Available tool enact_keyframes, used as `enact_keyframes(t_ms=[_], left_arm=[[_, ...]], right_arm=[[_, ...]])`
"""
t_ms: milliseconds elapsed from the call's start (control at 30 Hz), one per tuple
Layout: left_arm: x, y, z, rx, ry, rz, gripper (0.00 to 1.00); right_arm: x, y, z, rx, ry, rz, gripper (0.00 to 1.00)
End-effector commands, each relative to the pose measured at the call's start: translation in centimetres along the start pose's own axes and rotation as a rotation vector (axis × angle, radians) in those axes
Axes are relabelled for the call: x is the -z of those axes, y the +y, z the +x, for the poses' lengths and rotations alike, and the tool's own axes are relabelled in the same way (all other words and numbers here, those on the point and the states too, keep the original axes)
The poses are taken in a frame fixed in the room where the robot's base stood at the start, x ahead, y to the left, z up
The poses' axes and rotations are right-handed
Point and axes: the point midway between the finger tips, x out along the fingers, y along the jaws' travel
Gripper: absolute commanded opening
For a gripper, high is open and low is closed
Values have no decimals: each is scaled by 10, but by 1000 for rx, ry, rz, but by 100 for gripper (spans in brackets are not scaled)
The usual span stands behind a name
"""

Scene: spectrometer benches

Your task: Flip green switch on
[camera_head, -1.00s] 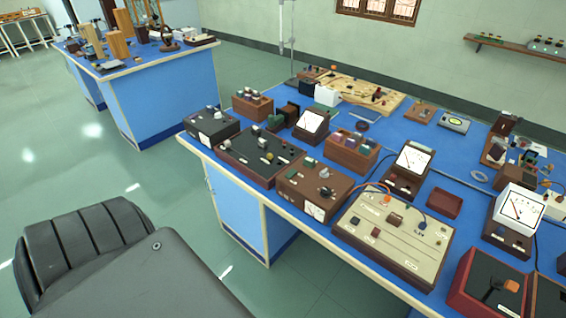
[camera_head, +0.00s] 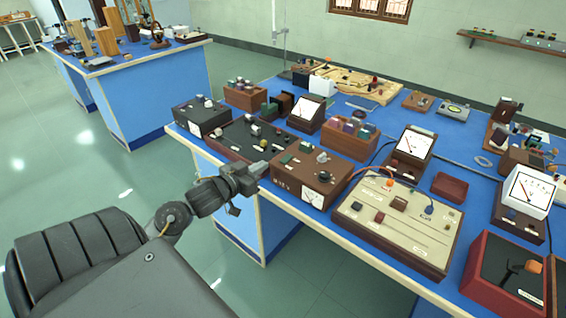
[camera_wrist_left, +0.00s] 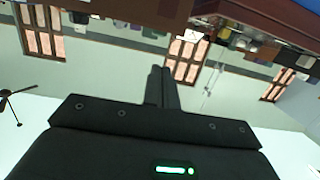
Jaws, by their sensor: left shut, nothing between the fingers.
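A brown instrument box (camera_head: 328,184) with knobs and a white-faced meter stands near the front edge of the blue bench. A small green part (camera_head: 288,159) shows at the left of its top; it is too small to tell whether it is a switch or how it is set. My left gripper (camera_head: 260,169) is shut and empty, just left of this box, and its tip overlaps the box's left end in the picture. I cannot tell whether it touches. In the left wrist view its fingers (camera_wrist_left: 162,88) are together, with the room beyond appearing upside down. My right gripper is not in view.
A wide black-topped box (camera_head: 240,139) stands just behind my left gripper. A beige panel box (camera_head: 395,225) stands to the right, with a red-sided box (camera_head: 502,270) beyond it. Open floor (camera_head: 90,190) lies left of the bench.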

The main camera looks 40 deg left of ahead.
Motion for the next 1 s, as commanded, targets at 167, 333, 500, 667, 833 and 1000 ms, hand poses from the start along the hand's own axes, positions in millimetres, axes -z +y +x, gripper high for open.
enact_keyframes(t_ms=[167, 333, 500, 667, 833, 1000], left_arm=[[29, 6, -9, -22, 60, 16, 0], [30, 6, -9, -23, 62, 15, 0], [30, 6, -7, -22, 61, 14, 0], [31, 6, 6, -22, 63, 12, 0], [34, 6, 38, -22, 63, 10, 0], [36, 7, 74, -22, 63, 10, 0]], right_arm=[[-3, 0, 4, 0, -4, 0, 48], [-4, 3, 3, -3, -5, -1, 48], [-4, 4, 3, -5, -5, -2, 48], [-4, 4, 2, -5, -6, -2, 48], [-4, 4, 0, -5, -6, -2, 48], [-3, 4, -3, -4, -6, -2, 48]])
